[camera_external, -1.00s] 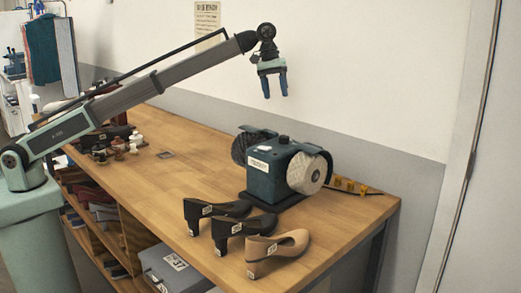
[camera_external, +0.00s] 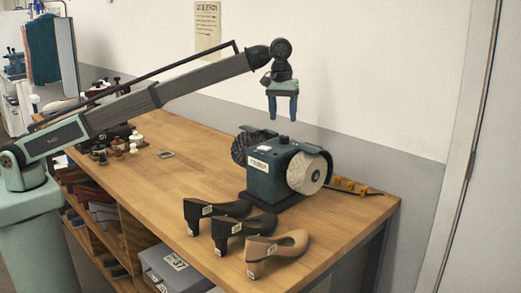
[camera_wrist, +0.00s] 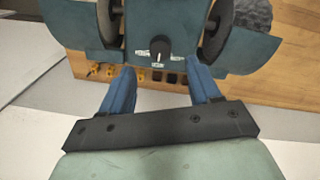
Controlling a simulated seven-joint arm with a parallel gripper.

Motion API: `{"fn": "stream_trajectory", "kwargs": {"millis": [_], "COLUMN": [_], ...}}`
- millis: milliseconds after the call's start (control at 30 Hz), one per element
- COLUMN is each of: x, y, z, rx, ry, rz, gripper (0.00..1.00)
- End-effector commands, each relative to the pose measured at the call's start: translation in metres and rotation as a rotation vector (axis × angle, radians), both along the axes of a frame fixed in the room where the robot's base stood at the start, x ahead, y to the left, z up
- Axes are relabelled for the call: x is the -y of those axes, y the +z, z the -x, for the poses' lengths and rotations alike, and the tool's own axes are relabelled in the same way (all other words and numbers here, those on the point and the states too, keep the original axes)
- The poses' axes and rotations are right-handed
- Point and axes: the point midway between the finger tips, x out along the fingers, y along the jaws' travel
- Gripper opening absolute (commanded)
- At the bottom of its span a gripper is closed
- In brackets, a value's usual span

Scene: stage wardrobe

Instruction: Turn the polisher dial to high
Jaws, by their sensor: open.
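The polisher (camera_external: 266,178) is a dark teal bench machine near the right end of the workbench, with a dark brush wheel on its left and a pale wheel on its right. In the wrist view its dial (camera_wrist: 158,48) is a black knob with a white pointer line, with small white labels around it that are too small to read. My gripper (camera_external: 283,118) is open and empty, pointing down above the polisher, apart from it. In the wrist view the blue fingers (camera_wrist: 160,82) sit on either side below the dial, not touching it.
Several heeled shoes (camera_external: 272,250) stand along the bench's front edge, near the polisher. Yellow items (camera_external: 352,187) lie behind its pale wheel. Small jars (camera_external: 135,142) stand at the far left. The middle of the wooden bench (camera_external: 195,165) is clear.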

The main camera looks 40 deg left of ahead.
Motion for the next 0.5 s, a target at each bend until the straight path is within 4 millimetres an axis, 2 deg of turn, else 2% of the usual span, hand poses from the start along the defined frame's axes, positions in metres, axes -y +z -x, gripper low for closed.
{"fn": "stream_trajectory", "kwargs": {"millis": [200,500], "x": [0.001,0.003], "y": [-0.037,-0.066], "z": [0.0,-0.001], "rx": [-0.001,0.0], "ry": [-0.001,-0.001], "rz": [-0.001,0.0], "gripper": [0.62,0.62]}}
